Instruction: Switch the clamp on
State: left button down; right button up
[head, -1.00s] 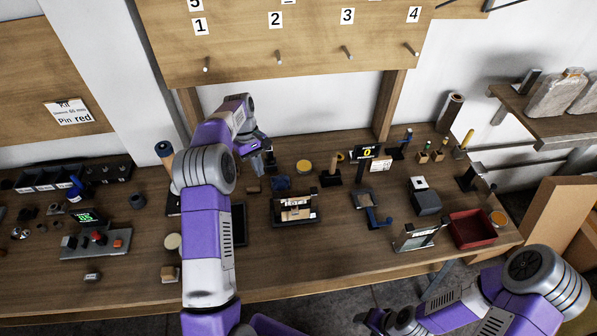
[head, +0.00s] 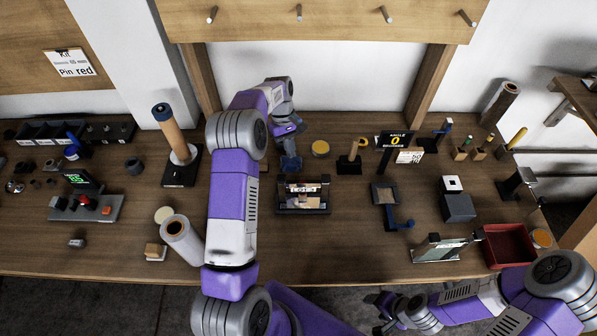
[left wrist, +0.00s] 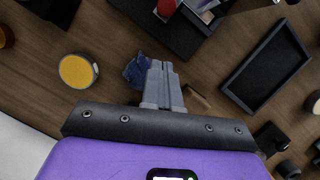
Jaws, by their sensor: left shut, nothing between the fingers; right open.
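A black fixture (head: 303,208) with a pale label and a light piece in it stands at mid-table; I cannot tell surely whether it is the clamp. Its dark body also shows in the left wrist view (left wrist: 180,32), with a red knob (left wrist: 166,7) at the top edge. My left gripper (head: 291,167) is shut and empty, low over the table just behind the fixture. In the left wrist view its fingertips (left wrist: 163,66) lie together beside a crumpled blue cloth (left wrist: 137,70); contact is unclear. My right gripper (head: 384,306) is open, in front of the table edge.
A yellow-topped round tin (head: 320,148) is behind the fixture.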

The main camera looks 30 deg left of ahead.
pick_arm(q)
jog(key=x, duration=0.5)
jog(key=shift+d+f, duration=0.15)
jog(key=shift+d, duration=0.1)
jog(key=shift+s+d+f+b, duration=0.15)
jog(key=shift+s+d, duration=0.3)
jog(key=shift+d, duration=0.25)
jog(key=shift+s+d+f+b, duration=0.15)
jog(key=shift+s+d, duration=0.25)
jog(key=shift+d, duration=0.3)
jog(key=shift+r, duration=0.1)
pick_arm(e)
jog(key=shift+w+f, duration=0.15)
jog(key=shift+f, duration=0.25)
